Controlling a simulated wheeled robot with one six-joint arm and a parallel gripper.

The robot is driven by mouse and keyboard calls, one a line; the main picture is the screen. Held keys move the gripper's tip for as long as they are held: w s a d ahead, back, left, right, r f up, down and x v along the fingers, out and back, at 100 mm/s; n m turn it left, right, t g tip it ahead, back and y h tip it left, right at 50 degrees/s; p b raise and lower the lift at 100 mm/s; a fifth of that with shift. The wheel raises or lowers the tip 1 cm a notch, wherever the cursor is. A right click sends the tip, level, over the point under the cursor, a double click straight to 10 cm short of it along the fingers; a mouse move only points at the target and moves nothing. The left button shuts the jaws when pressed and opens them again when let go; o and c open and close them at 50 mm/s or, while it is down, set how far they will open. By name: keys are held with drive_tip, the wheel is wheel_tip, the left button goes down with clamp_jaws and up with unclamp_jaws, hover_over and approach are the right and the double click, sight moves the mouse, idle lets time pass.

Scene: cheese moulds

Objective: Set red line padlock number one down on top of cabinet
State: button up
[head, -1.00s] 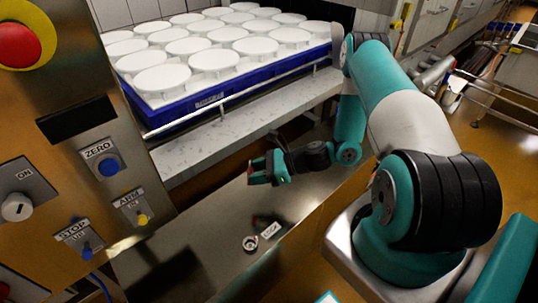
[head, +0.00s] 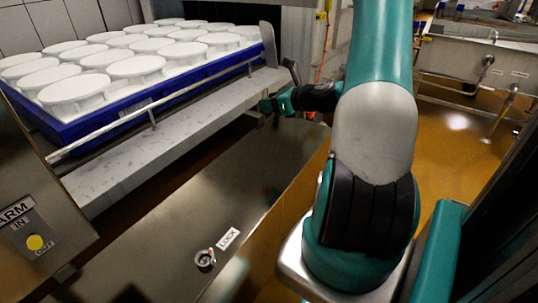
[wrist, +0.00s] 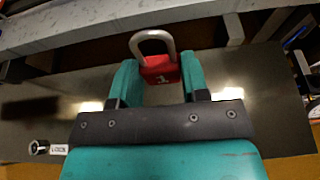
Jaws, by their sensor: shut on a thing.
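A red padlock (wrist: 160,70) with a white mark like a "1" and a grey shackle is between the fingers of my gripper (wrist: 159,80) in the wrist view. My gripper is shut on its body, and the shackle points away from my wrist. The padlock cannot be made out there. The cabinet top also shows below the padlock in the wrist view (wrist: 60,100). The padlock appears held above it, not touching.
A round metal lock fitting (head: 205,259) and a "LOCK" label (head: 228,238) are on the near part of the cabinet top. The middle of the cabinet top is clear.

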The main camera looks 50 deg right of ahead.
sight(270, 156)
wheel_tip(270, 156, down, 16)
drive_tip(key=b, duration=0.3)
drive_tip(key=shift+f, duration=0.1)
drive_tip(key=shift+f, duration=0.2)
drive_tip(key=o, duration=1)
drive_tip(key=shift+c, duration=0.2)
drive_tip(key=shift+r, duration=0.1)
